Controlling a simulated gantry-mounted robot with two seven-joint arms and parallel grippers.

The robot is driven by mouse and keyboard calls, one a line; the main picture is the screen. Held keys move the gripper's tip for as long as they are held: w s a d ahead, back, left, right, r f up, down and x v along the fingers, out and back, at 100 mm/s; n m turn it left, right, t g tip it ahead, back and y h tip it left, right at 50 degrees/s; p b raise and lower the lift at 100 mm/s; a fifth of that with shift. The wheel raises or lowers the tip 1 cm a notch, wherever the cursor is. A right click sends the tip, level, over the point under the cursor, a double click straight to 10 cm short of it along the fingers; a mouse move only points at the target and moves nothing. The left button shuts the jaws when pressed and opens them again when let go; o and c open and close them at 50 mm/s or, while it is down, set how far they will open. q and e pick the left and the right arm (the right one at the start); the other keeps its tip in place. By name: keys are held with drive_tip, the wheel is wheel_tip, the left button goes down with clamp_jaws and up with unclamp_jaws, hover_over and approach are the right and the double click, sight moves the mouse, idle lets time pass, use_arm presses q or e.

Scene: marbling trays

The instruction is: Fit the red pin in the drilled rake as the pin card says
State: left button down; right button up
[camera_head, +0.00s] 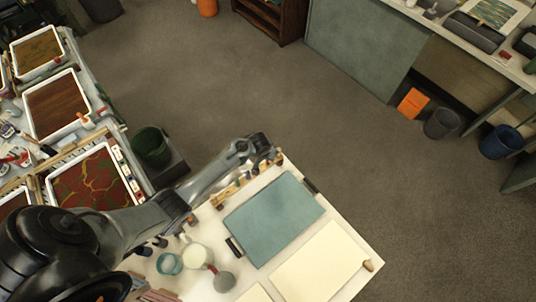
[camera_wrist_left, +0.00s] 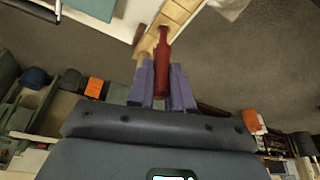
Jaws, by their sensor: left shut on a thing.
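My left gripper (camera_wrist_left: 163,88) has purple fingers and is shut on the red pin (camera_wrist_left: 161,62) in the left wrist view. The pin's narrow end points toward the picture's top. It overlaps the edge of a pale wooden bar with dark cross lines, which looks like the drilled rake (camera_wrist_left: 178,14). I cannot tell whether they touch. In the head view the left gripper (camera_head: 266,148) is above the far edge of the near table, by the wooden rake (camera_head: 228,192); the pin is not clear there. I cannot make out a pin card. My right gripper is not in view.
The near table holds a blue-grey board (camera_head: 272,218), a cream sheet (camera_head: 322,266), a white jug (camera_head: 197,256) and a teal cup (camera_head: 169,264). Marbling trays (camera_head: 95,185) line the left side. A green bin (camera_head: 151,146) stands on the left. Open floor lies beyond the table.

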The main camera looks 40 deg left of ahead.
use_arm(q)
drive_tip(key=shift+f+b, duration=1.35)
drive_tip(key=shift+f, duration=0.7)
drive_tip(key=c, duration=0.9)
unclamp_jaws()
drive_tip(key=shift+c, duration=0.2)
drive_tip(key=shift+r, duration=0.1)
drive_tip(key=p+v, duration=0.2)
drive_tip(key=v, duration=0.8)
drive_tip(key=shift+r, duration=0.35)
drive_tip(key=shift+s, duration=0.2)
